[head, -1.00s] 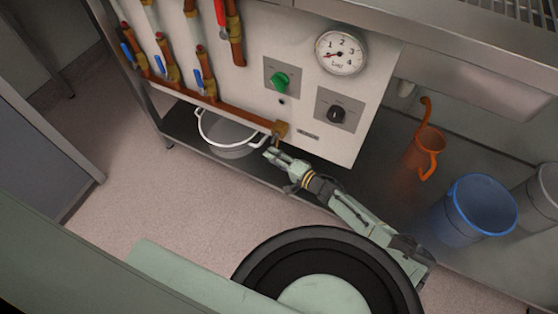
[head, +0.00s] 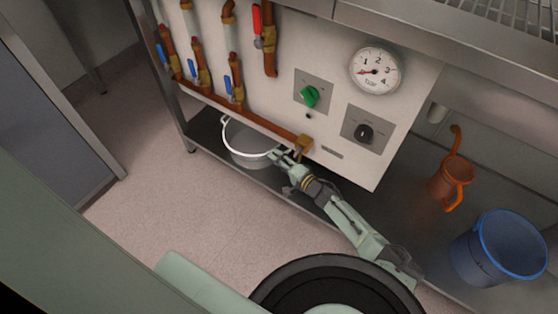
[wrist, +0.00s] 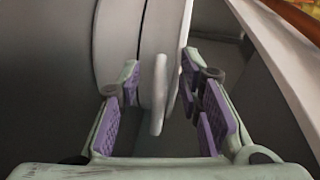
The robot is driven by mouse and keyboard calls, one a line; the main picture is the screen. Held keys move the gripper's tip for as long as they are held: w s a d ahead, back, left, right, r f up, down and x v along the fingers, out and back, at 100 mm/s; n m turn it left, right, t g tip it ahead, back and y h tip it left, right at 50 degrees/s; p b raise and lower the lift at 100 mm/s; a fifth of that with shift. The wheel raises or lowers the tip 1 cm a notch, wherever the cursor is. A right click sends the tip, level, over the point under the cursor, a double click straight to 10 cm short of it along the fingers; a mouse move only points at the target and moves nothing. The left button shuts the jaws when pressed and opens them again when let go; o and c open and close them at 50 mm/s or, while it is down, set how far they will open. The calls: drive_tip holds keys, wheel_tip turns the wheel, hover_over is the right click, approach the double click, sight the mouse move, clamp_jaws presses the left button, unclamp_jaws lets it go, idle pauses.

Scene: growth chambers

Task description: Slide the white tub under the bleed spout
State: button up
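The white tub (head: 247,158) stands on the low dark shelf under the panel, below the copper pipe. The pipe's right end has a brass fitting (head: 303,146), with the tub to its lower left. Whether this fitting is the bleed spout is not clear. My gripper (head: 277,156) is at the tub's right rim. In the wrist view my gripper (wrist: 160,72) is open, its purple pads on either side of the tub's white handle (wrist: 158,95). A gap shows between the handle and the pads. The tub's rim (wrist: 165,25) rises beyond the handle.
Blue-handled valves (head: 237,88) and a red-handled valve (head: 258,30) are on the panel above. The floor (head: 160,205) in front is clear.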

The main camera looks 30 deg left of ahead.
clamp_jaws()
